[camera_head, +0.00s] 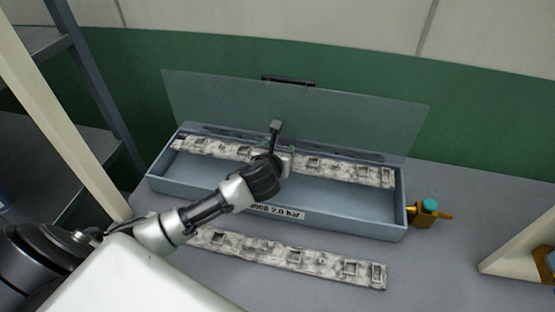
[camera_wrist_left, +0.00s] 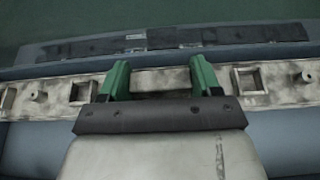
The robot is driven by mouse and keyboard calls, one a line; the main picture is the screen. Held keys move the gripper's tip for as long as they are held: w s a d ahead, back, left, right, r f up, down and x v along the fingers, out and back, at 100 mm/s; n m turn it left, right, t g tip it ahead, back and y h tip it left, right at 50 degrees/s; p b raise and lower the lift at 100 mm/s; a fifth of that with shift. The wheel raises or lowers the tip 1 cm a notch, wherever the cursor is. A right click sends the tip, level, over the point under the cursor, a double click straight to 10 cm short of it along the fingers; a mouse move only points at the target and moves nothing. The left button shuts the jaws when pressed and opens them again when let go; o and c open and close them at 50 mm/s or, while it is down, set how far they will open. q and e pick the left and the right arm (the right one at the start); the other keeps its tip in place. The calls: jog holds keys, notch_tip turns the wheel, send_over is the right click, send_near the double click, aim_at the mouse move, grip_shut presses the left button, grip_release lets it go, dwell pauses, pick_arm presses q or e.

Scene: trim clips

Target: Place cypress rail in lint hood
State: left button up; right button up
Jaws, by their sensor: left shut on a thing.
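The lint hood (camera_head: 375,217) is a long blue-grey box with a raised clear lid (camera_head: 300,115) and a label on its front wall. A long mottled grey-white rail (camera_head: 338,170) with square and round fittings lies lengthwise within the hood's outline, near its back wall. My left gripper (camera_head: 284,158) is shut on this rail near its middle. In the left wrist view, the green fingers of the gripper (camera_wrist_left: 160,78) straddle the rail (camera_wrist_left: 285,88). I cannot tell whether the rail touches the hood's floor. The arm hides part of the rail and of the hood's front. My right gripper is out of view.
A second similar rail (camera_head: 320,262) lies on the grey table in front of the hood, its left end behind my arm. A brass valve with a teal cap (camera_head: 430,206) sticks out at the hood's right end. Shelving stands at left, and a pale panel stands at right.

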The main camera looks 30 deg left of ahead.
pick_arm(q)
jog(key=shift+f, duration=1.9)
jog(key=shift+f, duration=0.15)
jog(key=shift+f, duration=0.45)
jog(key=o, duration=1.1)
jog(key=shift+r, duration=0.25)
jog(key=v, duration=1.2)
jog(key=shift+r, duration=0.45)
